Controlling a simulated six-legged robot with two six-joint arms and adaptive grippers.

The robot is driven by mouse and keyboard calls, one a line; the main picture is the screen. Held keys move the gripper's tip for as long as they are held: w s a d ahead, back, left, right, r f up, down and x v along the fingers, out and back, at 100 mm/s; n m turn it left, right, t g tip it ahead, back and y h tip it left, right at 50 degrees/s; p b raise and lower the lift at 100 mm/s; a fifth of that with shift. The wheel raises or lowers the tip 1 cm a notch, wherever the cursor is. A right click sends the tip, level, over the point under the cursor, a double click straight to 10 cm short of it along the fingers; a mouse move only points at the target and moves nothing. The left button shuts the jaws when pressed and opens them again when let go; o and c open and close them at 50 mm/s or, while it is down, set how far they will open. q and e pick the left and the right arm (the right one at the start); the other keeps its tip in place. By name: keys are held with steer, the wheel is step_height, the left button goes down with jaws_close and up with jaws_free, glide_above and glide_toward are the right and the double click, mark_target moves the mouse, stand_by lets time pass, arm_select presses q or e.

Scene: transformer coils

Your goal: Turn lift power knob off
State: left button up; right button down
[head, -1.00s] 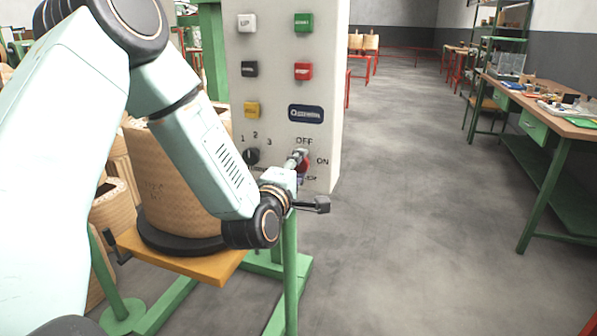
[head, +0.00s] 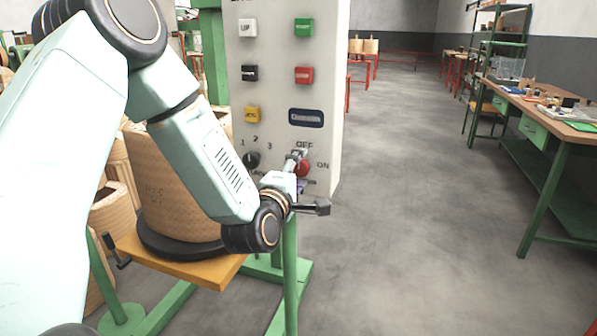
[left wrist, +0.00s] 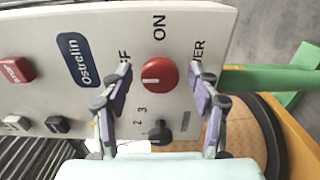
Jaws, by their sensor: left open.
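The red lift power knob (left wrist: 158,76) is on the white control panel (left wrist: 200,20). In the left wrist view, a pale mark lies on the left part of its face, the side of the partly hidden OFF label; ON is above it. My left gripper (left wrist: 161,88) is open, with one finger on each side of the knob and gaps between; I cannot tell whether the tips reach its depth. In the head view, the gripper (head: 297,160) is at the panel's lower right and partly covers the red knob (head: 303,169). My right gripper is not in view.
A black selector knob (left wrist: 160,132) is close to the red one, nearer my wrist. Several push buttons (head: 303,75) are higher on the panel. A wooden coil (head: 172,190) stands on an orange platform (head: 200,268) behind my left arm. The floor to the right is open.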

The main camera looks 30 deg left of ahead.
arm_select(q)
steer(key=v, duration=0.7)
steer(key=shift+s, duration=0.25)
stand_by(0.5)
steer(key=s+d+f+m+g+h, duration=0.2)
steer(key=s+d+f+m+g, duration=0.2)
steer(key=f+m, duration=0.4)
steer(key=s+d+f+m+g+h, duration=0.3)
steer(key=f+m+g, duration=0.15)
steer(key=f, duration=0.65)
steer(key=s+d+f+m+g, duration=0.1)
steer(key=s+f+m+g, duration=0.1)
steer(key=s+f, duration=0.3)
steer(key=s+d+f+m+g, duration=0.1)
steer(key=s+f+m+g, duration=0.2)
steer(key=s, duration=0.9)
steer(key=s+d+f+m+g, duration=0.2)
steer(key=s+f+m+g, duration=0.1)
steer(key=s+f, duration=0.5)
steer(key=shift+s+f+g+y, duration=0.25)
steer(key=shift+f+g+y, duration=0.05)
steer(key=shift+g, duration=0.15)
